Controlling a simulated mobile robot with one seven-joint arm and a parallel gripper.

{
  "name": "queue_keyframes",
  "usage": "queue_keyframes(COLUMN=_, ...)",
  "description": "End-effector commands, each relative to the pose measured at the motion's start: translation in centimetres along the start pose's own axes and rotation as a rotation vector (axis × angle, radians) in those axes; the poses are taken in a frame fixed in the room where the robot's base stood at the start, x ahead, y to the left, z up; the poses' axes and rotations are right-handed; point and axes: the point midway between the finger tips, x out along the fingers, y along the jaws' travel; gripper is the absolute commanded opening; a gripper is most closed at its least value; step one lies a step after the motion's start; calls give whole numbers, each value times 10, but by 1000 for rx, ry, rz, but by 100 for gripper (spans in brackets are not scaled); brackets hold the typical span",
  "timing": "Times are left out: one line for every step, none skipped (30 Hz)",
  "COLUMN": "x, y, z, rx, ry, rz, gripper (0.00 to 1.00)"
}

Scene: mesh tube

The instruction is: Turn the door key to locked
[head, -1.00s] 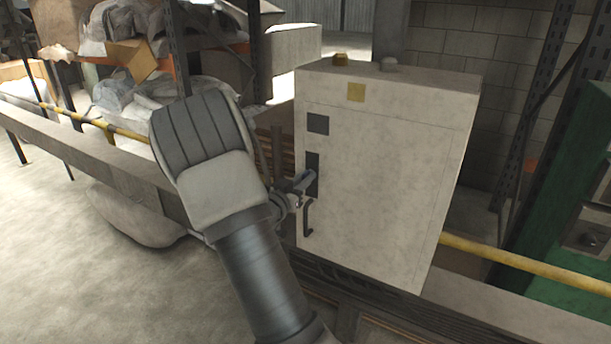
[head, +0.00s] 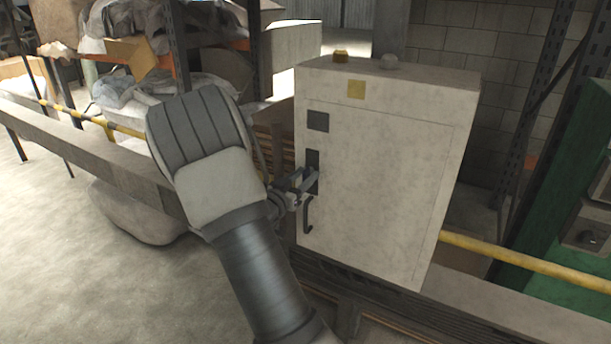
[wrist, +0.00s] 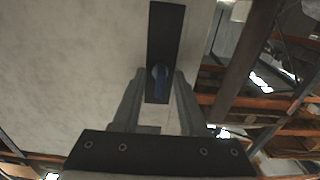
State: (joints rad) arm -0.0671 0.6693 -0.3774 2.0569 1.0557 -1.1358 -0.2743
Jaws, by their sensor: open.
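The pale cabinet (head: 385,180) stands on the bench, with a dark lock plate (head: 312,160) on the left part of its door. In the wrist view the dark lock plate (wrist: 165,35) carries a small blue key (wrist: 161,80) at its lower part. My gripper (head: 310,180) is at the lock plate in the head view; it hides the key there. In the wrist view my gripper (wrist: 160,75) is open, with one finger on each side of the key. I cannot tell whether either finger touches it.
A dark door handle (head: 308,216) sits just below the lock plate. A dark square panel (head: 318,121) is above it. A yellow rail (head: 520,267) runs behind the cabinet, and a green machine (head: 580,210) stands at the right.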

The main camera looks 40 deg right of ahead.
Motion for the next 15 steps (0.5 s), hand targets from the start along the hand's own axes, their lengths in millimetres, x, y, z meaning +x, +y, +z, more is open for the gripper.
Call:
queue_keyframes(x=-7, y=-1, z=0, rx=-1, ry=-2, rz=-4, gripper=42)
queue_keyframes(x=-12, y=-2, z=0, rx=-1, ry=-2, rz=-5, gripper=42)
queue_keyframes(x=-19, y=-1, z=0, rx=-1, ry=-2, rz=-5, gripper=42)
queue_keyframes(x=-26, y=-1, z=0, rx=-1, ry=-2, rz=-5, gripper=42)
queue_keyframes(x=-33, y=-2, z=-1, rx=0, ry=-2, rz=-6, gripper=42)
queue_keyframes(x=-43, y=-2, z=0, rx=-1, ry=-3, rz=-6, gripper=42)
queue_keyframes(x=-50, y=-2, z=-1, rx=-1, ry=-2, rz=-7, gripper=42)
queue_keyframes(x=-58, y=-2, z=0, rx=-2, ry=-3, rz=-7, gripper=42)
queue_keyframes(x=-68, y=-2, z=-1, rx=-1, ry=-2, rz=-7, gripper=42)
queue_keyframes(x=-75, y=-2, z=-1, rx=-1, ry=-2, rz=-7, gripper=42)
queue_keyframes(x=-83, y=-1, z=-1, rx=-1, ry=-2, rz=-7, gripper=42)
queue_keyframes(x=-93, y=-2, z=-1, rx=-1, ry=-1, rz=-7, gripper=42)
queue_keyframes(x=-100, y=-2, z=0, rx=-1, ry=-3, rz=-7, gripper=42)
queue_keyframes(x=-107, y=-2, z=0, rx=-1, ry=-2, rz=-7, gripper=42)
queue_keyframes(x=-116, y=-1, z=-1, rx=-2, ry=-1, rz=-7, gripper=42)
